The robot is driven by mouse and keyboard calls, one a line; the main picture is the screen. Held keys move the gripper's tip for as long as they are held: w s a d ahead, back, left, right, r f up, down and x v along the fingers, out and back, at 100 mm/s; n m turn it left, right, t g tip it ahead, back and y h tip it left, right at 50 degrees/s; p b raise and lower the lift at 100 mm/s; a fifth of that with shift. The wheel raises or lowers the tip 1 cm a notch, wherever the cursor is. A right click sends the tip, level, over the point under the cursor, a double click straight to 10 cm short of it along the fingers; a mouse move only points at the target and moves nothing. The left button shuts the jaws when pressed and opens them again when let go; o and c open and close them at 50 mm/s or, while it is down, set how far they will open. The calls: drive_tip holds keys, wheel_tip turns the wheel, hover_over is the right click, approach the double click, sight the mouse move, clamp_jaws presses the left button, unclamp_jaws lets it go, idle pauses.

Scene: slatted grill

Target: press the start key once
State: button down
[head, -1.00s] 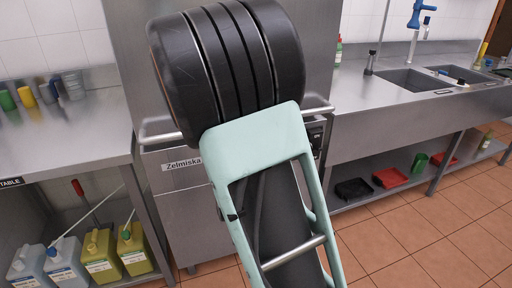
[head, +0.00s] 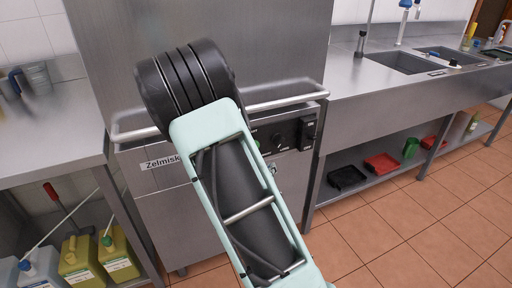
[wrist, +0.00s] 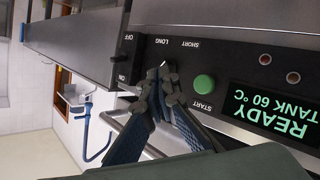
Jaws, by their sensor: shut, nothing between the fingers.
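The start key is a round green button (wrist: 204,88) on a dark control panel (wrist: 232,62), with the upside-down word START beside it in the wrist view. My gripper (wrist: 162,85) is shut and empty. Its dark fingertips lie just left of the green button in that view, over the panel near the SHORT and LONG labels. They partly hide what is there; I cannot tell whether they touch the panel. In the head view the panel (head: 285,136) is on the front of the steel machine (head: 190,210), right of my arm, which hides my gripper.
A lit display (wrist: 272,112) reads READY, TANK 60 °C. An ON/OFF switch (wrist: 126,60) is on the panel's other side. A bar handle (head: 285,98) runs across the machine above the panel. A sink counter (head: 365,90) stands at right and a steel table (head: 45,125) at left.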

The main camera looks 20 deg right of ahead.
drive_tip(key=w, duration=0.9)
drive_tip(key=shift+a+p, duration=0.15)
drive_tip(key=shift+p, duration=0.25)
idle(1.1)
drive_tip(key=shift+w, duration=0.35)
drive_tip(key=shift+w, duration=0.9)
idle(0.8)
drive_tip(key=shift+s, duration=1.3)
drive_tip(key=shift+s, duration=2.5)
